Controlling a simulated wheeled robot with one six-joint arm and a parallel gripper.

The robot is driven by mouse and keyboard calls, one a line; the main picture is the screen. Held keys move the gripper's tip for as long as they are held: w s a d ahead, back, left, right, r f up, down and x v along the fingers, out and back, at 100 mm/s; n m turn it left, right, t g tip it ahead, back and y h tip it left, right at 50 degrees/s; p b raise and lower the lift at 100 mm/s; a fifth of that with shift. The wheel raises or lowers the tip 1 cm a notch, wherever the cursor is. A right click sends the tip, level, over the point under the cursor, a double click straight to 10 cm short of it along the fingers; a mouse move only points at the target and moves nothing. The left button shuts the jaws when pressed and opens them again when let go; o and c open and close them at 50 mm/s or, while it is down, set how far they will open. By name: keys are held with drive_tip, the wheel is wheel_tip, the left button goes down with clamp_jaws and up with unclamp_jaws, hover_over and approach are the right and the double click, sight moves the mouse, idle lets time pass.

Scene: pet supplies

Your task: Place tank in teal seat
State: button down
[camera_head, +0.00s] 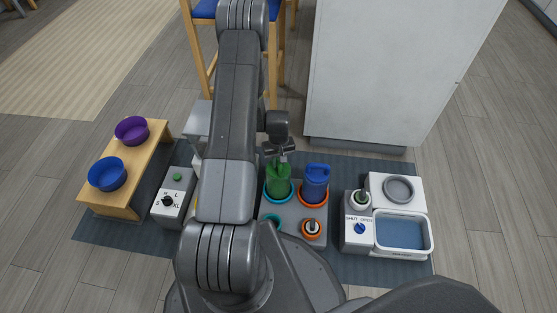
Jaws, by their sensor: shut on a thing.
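My gripper (280,155) is shut on the top of a green tank (279,181). The tank is upright, and its lower end is at the large teal seat (279,201), whose rim shows around its base. I cannot tell whether the tank rests in the seat or is slightly above it. A blue tank (316,186) stands just right, in an orange seat (314,202). A smaller teal ring (271,220), partly hidden by my arm, and a small orange ring (312,229) lie in front on the same grey base (292,216).
A white-and-grey unit with a blue knob (360,228) and a water tray (401,233) stands right. Left are a knob box (173,200) and a wooden stand (131,185) with purple (131,130) and blue (108,174) bowls. A white cabinet (378,75) stands behind.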

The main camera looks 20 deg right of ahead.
drive_tip(key=shift+f, duration=0.15)
drive_tip(key=c, duration=1.3)
unclamp_jaws()
wheel_tip(320, 180, up, 12)
drive_tip(key=p, duration=0.3)
drive_tip(key=shift+r+p, duration=0.2)
drive_tip(key=shift+p, duration=0.2)
drive_tip(key=shift+c, duration=0.5)
